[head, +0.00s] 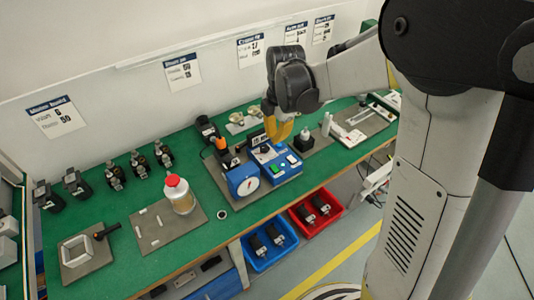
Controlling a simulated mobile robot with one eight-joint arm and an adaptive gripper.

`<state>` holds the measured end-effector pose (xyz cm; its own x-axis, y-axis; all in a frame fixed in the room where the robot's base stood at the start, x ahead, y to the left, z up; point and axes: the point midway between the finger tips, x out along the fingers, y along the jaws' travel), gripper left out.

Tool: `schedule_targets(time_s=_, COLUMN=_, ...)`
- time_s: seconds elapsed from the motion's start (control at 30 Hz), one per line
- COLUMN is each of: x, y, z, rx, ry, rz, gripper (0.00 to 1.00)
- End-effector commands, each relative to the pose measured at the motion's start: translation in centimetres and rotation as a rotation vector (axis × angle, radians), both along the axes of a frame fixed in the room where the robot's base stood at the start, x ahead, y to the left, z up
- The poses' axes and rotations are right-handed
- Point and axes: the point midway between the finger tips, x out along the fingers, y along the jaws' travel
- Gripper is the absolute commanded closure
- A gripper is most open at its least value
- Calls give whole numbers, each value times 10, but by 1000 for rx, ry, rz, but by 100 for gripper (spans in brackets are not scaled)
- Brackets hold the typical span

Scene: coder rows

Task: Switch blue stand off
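The blue stand (281,172) sits on a grey plate on the green bench, near the middle of the head view. It has a round white dial with a red needle on its left front. Small green and white parts show on its right part, and a dark part on its top. My gripper (279,133) has yellow-orange fingers. It points down over the back of the stand and hides a little of what is behind it. Whether it touches the stand, and how far the fingers are apart, I cannot tell.
A white bottle with a red cap (178,194) stands left of the blue stand. An orange-tipped tool (222,146) is behind it, and a dark block (304,140) to its right. Blue (269,246) and red (315,212) bins are below the bench front. The wall is behind.

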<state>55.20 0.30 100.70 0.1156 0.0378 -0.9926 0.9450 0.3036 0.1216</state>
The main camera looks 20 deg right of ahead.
Motion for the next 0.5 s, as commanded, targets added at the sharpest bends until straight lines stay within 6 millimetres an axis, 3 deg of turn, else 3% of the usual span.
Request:
schedule_targets(time_s=0.37, x=1, y=0, z=-3, rx=-1, ry=1, rz=5, gripper=100)
schedule_targets(time_s=0.5, x=2, y=0, z=-17, rx=0, ry=0, rz=4, gripper=100)
